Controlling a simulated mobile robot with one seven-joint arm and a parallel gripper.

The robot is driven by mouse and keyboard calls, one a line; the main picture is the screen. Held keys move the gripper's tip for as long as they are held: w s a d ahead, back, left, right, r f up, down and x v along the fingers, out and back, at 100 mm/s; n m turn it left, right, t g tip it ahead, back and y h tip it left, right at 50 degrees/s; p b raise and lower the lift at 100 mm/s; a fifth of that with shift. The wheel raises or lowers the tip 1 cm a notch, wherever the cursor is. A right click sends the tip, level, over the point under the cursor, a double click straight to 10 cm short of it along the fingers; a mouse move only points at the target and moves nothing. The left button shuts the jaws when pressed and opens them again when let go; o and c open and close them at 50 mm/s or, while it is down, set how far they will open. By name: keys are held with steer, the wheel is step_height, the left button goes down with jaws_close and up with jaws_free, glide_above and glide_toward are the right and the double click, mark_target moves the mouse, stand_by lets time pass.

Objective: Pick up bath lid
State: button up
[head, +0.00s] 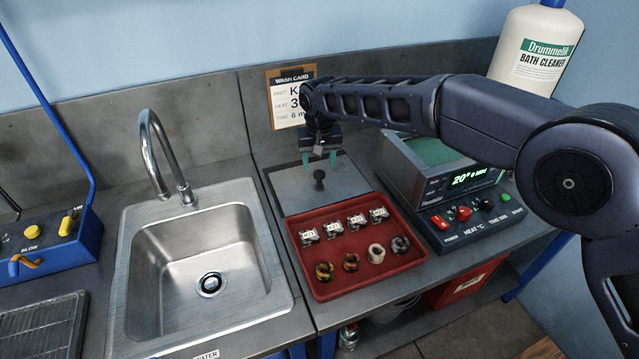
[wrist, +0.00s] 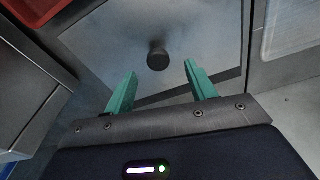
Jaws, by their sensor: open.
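The bath lid (head: 345,188) is a flat grey metal plate with a dark round knob (head: 319,178) on top. It lies on the bench behind the red tray, and it also fills the middle of the wrist view (wrist: 205,35). My gripper (head: 319,160) hangs above the lid with its green fingers pointing down. In the wrist view my gripper (wrist: 160,78) is open and empty. The knob (wrist: 158,58) shows just beyond the fingertips, roughly centred between them. The fingers appear apart from the knob.
A red tray (head: 400,266) with several small parts lies in front of the lid. The heated bath (head: 405,165) with its control panel stands to the right, its top open. A sink (head: 130,300) is at left. A wash card (head: 283,110) leans behind; a cleaner bottle (head: 520,70) stands at back right.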

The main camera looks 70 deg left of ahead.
mark_target(320, 173)
steer(key=shift+w+a+f, duration=0.1)
steer(key=shift+a+f, duration=0.05)
steer(key=shift+f, duration=0.85)
steer(key=shift+w+a+f, duration=0.1)
steer(key=shift+a+f, duration=0.05)
steer(key=shift+f, duration=0.85)
steer(key=shift+w+a+f, duration=0.1)
steer(key=shift+a+f, duration=0.05)
steer(key=shift+f, duration=0.85)
steer(key=shift+r, duration=0.1)
jaws_close()
steer(key=shift+r, duration=0.1)
step_height(320, 173, up, 13)
steer(key=shift+r, duration=0.15)
steer(key=shift+r, duration=0.1)
